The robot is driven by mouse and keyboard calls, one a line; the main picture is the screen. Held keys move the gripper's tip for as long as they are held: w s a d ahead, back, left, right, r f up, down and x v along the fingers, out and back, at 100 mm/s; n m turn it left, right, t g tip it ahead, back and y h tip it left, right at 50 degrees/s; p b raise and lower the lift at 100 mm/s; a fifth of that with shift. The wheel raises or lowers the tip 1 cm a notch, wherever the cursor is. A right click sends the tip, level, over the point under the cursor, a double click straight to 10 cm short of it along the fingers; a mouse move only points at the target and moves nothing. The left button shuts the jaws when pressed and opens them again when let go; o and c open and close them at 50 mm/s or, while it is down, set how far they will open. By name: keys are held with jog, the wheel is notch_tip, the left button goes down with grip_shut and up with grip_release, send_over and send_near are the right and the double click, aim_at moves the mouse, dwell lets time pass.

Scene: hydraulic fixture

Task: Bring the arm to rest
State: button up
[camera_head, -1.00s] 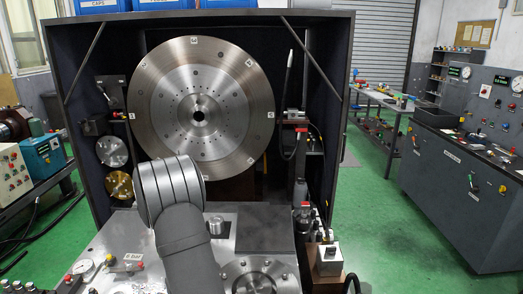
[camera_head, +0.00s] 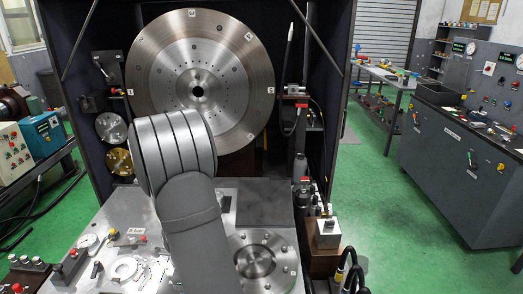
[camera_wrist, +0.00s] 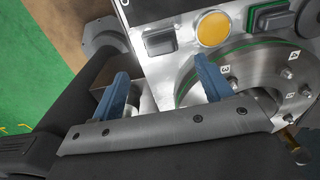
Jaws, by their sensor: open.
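My gripper (camera_wrist: 161,68) shows in the wrist view with two blue fingers spread wide apart and nothing between them. It hangs over a metal plate (camera_wrist: 165,17) that carries a yellow round cap and a dark block. A round bolted flange (camera_wrist: 236,79) with number tags lies just beyond the right finger; I cannot tell whether they touch. In the head view my grey arm (camera_head: 177,155) rises from the bottom middle and covers part of the bench and the large disc's lower edge. The gripper is hidden in that view.
A large steel disc (camera_head: 235,65) stands upright inside a dark cabinet. The metal bench top (camera_head: 115,212) holds small parts and a bolted flange (camera_head: 258,262). A control desk (camera_head: 455,185) stands at right, with open green floor (camera_head: 372,215) before it.

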notch_tip(320, 180, down, 8)
jog(key=shift+w+f, duration=0.1)
notch_tip(320, 180, up, 4)
jog(key=d+r, duration=0.7)
jog(key=d, duration=0.5)
jog(key=w+a+n, duration=0.4)
jog(key=w+a, duration=0.8)
jog(key=a, duration=0.4)
jog(key=w+a+n, duration=0.2)
jog(key=a, duration=0.8)
jog(key=w+a+f+n, duration=0.1)
jog(key=w+a+n, duration=0.1)
jog(key=a, duration=0.8)
jog(key=shift+w+f, duration=0.1)
